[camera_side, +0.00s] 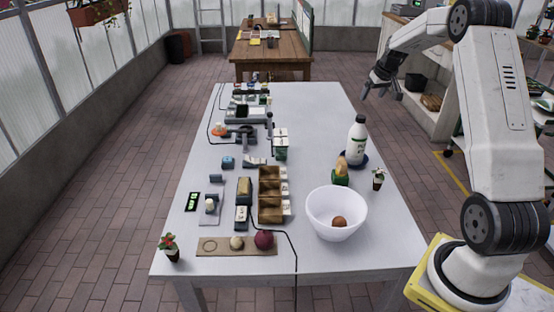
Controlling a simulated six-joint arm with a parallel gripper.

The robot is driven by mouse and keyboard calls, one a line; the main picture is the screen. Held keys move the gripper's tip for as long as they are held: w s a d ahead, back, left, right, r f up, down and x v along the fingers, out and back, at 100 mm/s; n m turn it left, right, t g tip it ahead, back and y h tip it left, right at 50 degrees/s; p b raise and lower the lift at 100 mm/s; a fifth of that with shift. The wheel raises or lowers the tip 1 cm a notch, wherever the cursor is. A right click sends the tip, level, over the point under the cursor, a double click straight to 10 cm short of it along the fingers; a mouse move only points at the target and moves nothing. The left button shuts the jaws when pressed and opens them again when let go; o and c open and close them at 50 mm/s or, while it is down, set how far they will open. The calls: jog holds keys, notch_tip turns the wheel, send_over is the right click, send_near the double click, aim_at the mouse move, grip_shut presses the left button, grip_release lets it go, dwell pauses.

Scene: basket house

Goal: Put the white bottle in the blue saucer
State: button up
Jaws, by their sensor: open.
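The white bottle (356,141) with a dark cap stands upright at the right side of the white table. The blue saucer (362,161) is at the bottle's base; only part of its rim shows, mostly behind and to the right of the bottle. The bottle appears to stand in the saucer, though its bottom edge is partly hidden by nearby things. My gripper (372,88) is raised beyond the table's right edge, up and to the right of the bottle, apart from it. It is open and holds nothing that I can see.
A white bowl (336,214) with a brown round item is nearer the camera. A green-based object (341,172) and a small potted plant (378,179) stand close to the bottle. Wooden bins (271,194) and several devices fill the table's middle and left. The far right tabletop is clear.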

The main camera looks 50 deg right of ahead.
jog(key=shift+s+r, duration=0.15)
jog(key=shift+r, duration=0.25)
jog(key=shift+a, duration=0.1)
jog(key=a+f+n+y, duration=0.1)
jog(key=a+f+n, duration=0.2)
jog(key=a, duration=2.2)
jog(key=s+a+f+n+g+y, duration=0.1)
jog(key=s+a+f, duration=0.3)
jog(key=s+a, duration=1)
jog(key=a+n, duration=0.1)
jog(key=a, duration=0.2)
jog(key=shift+a+f, duration=0.2)
